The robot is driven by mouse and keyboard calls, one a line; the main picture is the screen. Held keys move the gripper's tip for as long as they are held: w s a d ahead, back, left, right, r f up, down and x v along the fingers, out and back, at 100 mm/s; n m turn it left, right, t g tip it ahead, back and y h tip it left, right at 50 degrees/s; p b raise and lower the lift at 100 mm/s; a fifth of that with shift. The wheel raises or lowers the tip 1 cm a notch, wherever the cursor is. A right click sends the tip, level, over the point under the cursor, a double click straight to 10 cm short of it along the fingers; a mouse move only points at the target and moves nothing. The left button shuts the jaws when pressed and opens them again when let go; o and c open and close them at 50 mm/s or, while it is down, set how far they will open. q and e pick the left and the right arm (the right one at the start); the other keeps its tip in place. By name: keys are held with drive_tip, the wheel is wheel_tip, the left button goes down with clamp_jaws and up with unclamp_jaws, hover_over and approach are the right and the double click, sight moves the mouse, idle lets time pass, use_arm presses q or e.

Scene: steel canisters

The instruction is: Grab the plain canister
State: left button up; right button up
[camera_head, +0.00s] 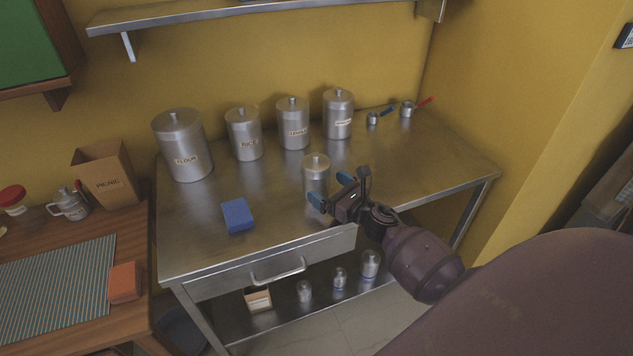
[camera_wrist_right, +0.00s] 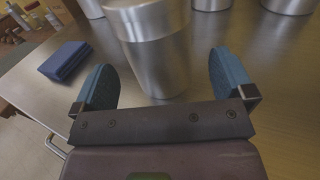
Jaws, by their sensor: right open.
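The plain canister (camera_head: 316,170) is a steel cylinder with a knobbed lid and no visible label. It stands upright on the steel table, in front of the labelled canisters. My right gripper (camera_head: 332,191) is open just in front of it, with blue finger pads. In the right wrist view the plain canister (camera_wrist_right: 154,50) stands beyond and between the two spread fingers (camera_wrist_right: 168,85); I cannot tell whether either pad touches it. Its lower front is partly hidden by the gripper in the head view. My left gripper is not in view.
Labelled canisters, flour (camera_head: 183,146), rice (camera_head: 244,134) and two more (camera_head: 292,123) (camera_head: 338,114), line the back of the steel table (camera_head: 205,262). Small cups (camera_head: 407,108) stand at back right.

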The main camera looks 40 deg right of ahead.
sight(325, 186)
drive_tip(key=w, duration=0.2)
drive_tip(key=w+a, duration=0.1)
drive_tip(key=w, duration=0.1)
drive_tip(key=shift+r, duration=0.1)
drive_tip(key=c, duration=1.1)
